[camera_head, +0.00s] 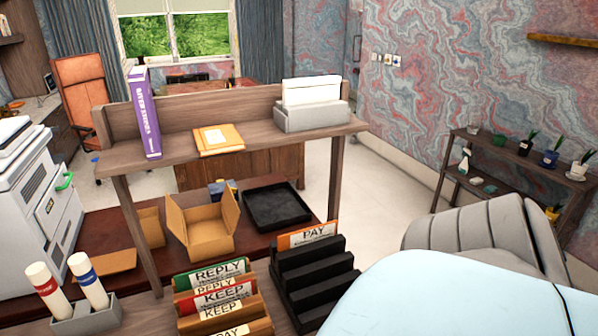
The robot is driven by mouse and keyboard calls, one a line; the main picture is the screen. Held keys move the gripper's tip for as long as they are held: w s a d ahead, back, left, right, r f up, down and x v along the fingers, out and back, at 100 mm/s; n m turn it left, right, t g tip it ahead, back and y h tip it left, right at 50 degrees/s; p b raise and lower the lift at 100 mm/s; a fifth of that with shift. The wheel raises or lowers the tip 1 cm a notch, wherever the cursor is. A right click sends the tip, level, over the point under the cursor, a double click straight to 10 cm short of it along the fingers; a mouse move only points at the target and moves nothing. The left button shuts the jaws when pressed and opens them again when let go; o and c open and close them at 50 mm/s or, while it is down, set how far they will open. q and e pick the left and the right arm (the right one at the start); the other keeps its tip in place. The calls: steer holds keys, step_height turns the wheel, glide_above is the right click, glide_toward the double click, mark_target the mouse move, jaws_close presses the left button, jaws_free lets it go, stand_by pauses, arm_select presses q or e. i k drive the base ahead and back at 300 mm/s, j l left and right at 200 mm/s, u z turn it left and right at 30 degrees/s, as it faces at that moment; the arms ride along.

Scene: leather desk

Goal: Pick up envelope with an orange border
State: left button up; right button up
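An envelope with an orange border, marked PAY (307,236), stands upright at the back of a black stepped rack (318,283). To its left, a tan holder (245,310) carries several upright envelopes, including a green-bordered REPLY one (219,272) and a red-bordered KEEP one (222,295). Another label reading PAY (232,331) shows at the front of this holder, cut off by the lower picture edge, so its border is hard to tell. Neither of my grippers is in view.
A grey holder with two capped tubes (88,318) stands at the lower left. A wooden shelf (170,150) behind carries a purple binder (146,115), an orange-yellow envelope (219,139) and a grey paper holder (311,117). A pale smooth surface fills the lower right.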

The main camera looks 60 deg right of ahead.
mark_target(298, 238)
steer(key=z, duration=2)
